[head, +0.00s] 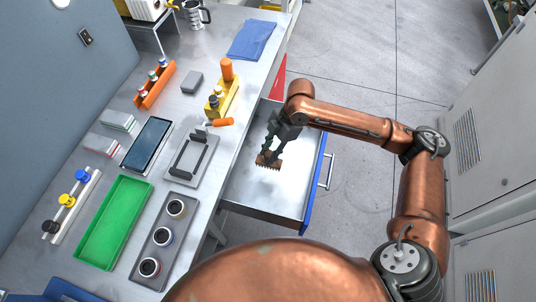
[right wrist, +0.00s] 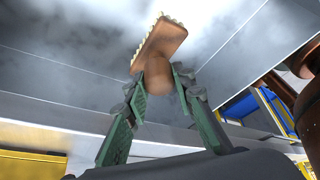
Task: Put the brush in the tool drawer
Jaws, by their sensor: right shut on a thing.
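The brush (head: 268,161) has a brown head with a bristled edge. My right gripper (head: 270,148) is shut on it and holds it over the open tool drawer (head: 290,196), inside the outline of its walls. In the right wrist view the brush (right wrist: 160,45) points away from the fingers, and the right gripper (right wrist: 157,92) grips its rounded brown handle from both sides. I cannot tell whether the brush touches the drawer floor. The drawer looks otherwise empty, with a blue front and a bar handle. My left gripper is not in view.
The metal workbench (head: 225,130) lies left of the drawer. It carries a green tray (head: 113,222), a grey holder with cups (head: 163,240), a black-screened device (head: 147,145), a yellow block with an orange-handled tool (head: 222,98) and a blue cloth (head: 252,40). Grey cabinets (head: 490,130) stand at the right.

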